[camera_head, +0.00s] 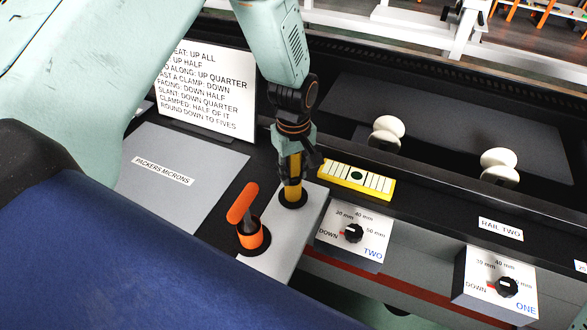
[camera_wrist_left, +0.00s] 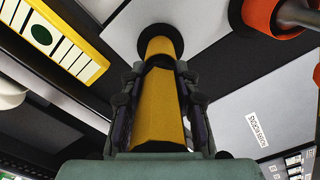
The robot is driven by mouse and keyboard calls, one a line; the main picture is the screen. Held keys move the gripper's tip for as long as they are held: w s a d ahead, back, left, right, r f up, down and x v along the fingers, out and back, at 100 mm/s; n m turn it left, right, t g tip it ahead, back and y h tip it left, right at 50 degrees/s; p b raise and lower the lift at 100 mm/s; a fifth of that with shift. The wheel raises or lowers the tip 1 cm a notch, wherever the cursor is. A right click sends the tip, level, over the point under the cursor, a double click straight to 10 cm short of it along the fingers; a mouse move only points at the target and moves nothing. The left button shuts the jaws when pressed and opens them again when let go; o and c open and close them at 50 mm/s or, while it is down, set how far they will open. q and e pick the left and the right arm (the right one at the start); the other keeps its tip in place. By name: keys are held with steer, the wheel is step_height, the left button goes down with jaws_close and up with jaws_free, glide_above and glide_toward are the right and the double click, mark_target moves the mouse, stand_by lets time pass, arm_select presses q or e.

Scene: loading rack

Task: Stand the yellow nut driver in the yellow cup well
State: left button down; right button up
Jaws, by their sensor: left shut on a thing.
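The yellow nut driver (camera_wrist_left: 158,112) is between the fingers of my left gripper (camera_head: 293,160), which is shut on its thick yellow handle. It is about upright, over the yellow cup well (camera_head: 292,191) in the light grey plate. The yellow cup also shows in the left wrist view (camera_wrist_left: 160,47), with a black ring around its base. A dark band parts the handle from the cup, and the driver's lower end is hidden. I cannot tell how deep it sits. My right gripper is not in view.
An orange T-handled tool (camera_head: 243,203) stands in an orange cup (camera_head: 250,236) close by. A yellow-framed level (camera_head: 356,180) lies to the right. A white sign (camera_head: 207,95) stands behind. Dial TWO (camera_head: 353,233) and two white knobbed rollers are further right. The grey packers pad (camera_head: 165,180) is bare.

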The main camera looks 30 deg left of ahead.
arm_select(q)
steer(key=c, duration=1.3)
jaws_free()
steer(key=shift+a, duration=0.1)
steer(key=o, duration=0.4)
step_height(320, 180, up, 9)
steer(key=p, duration=0.4)
steer(key=shift+p, duration=0.4)
steer(key=shift+b, duration=0.4)
